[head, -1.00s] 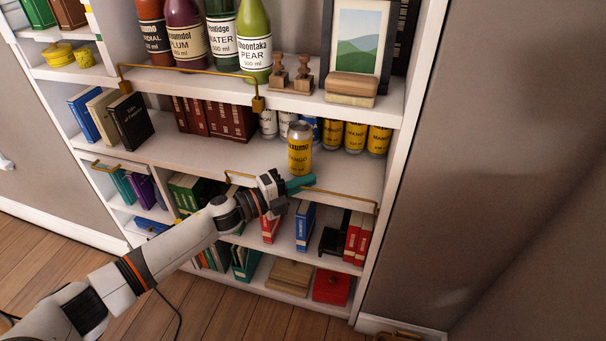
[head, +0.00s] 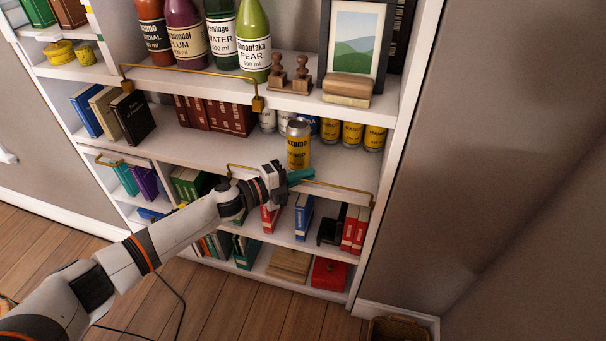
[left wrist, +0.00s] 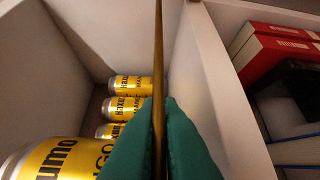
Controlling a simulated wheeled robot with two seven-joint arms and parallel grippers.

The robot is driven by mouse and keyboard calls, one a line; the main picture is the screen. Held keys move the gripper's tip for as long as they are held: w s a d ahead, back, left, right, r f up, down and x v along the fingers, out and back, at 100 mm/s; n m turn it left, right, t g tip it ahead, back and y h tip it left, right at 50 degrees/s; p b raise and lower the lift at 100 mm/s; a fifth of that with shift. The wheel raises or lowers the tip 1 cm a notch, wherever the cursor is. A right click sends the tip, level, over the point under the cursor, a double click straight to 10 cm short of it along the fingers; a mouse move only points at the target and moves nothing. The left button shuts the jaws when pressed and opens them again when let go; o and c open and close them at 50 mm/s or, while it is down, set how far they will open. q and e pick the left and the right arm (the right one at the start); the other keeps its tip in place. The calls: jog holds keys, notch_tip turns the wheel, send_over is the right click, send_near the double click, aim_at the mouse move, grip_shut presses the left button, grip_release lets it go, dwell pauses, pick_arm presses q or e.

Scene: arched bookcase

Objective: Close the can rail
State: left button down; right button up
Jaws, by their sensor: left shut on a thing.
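The can rail (head: 340,188) is a thin brass bar along the front of the middle shelf, with a bent end at each side. My left gripper (head: 302,175) is shut on the bar near its middle, with teal fingers on both sides. In the left wrist view the bar (left wrist: 158,40) runs upright between the teal fingertips (left wrist: 160,125). A yellow can (head: 298,152) stands upright on the shelf just behind the gripper; it also shows large in the left wrist view (left wrist: 50,160). My fingers hide part of the bar. My right gripper is out of view.
Several yellow cans (head: 352,134) stand at the back of the shelf. Another brass rail (head: 190,72) fronts the bottles above. A basket (head: 398,330) sits on the floor at right.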

pick_arm(q)
jog(key=c, duration=1.6)
grip_release()
jog(key=v, duration=1.2)
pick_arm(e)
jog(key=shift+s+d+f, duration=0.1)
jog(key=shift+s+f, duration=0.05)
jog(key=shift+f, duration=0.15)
